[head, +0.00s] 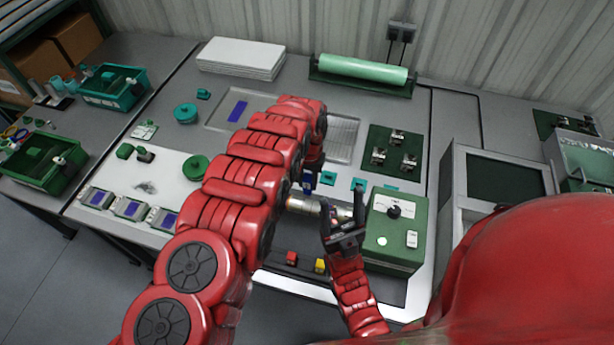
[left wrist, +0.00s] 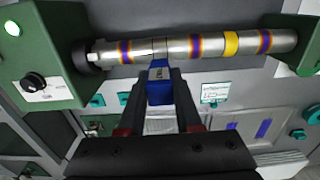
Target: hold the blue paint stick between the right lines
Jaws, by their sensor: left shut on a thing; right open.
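My left gripper (left wrist: 160,100) is shut on the blue paint stick (left wrist: 160,85); the stick also shows in the head view (head: 308,181). A metal bar (left wrist: 180,48) with purple-orange bands and one yellow band lies across the left wrist view. The stick's end is at the bar's lower edge in that view, between the purple-orange band nearest the green knob box (left wrist: 35,60) and the middle one. I cannot tell whether it touches. My right gripper (head: 341,208) is open by the bar in the head view. My left arm hides part of the bar there.
The green knob box (head: 395,228) stands right of the bar. A red block (head: 291,258) and a yellow block (head: 320,265) lie in front. A green plate with metal parts (head: 394,152) and a green roll (head: 362,70) are farther back. A grey cabinet (head: 490,190) is at the right.

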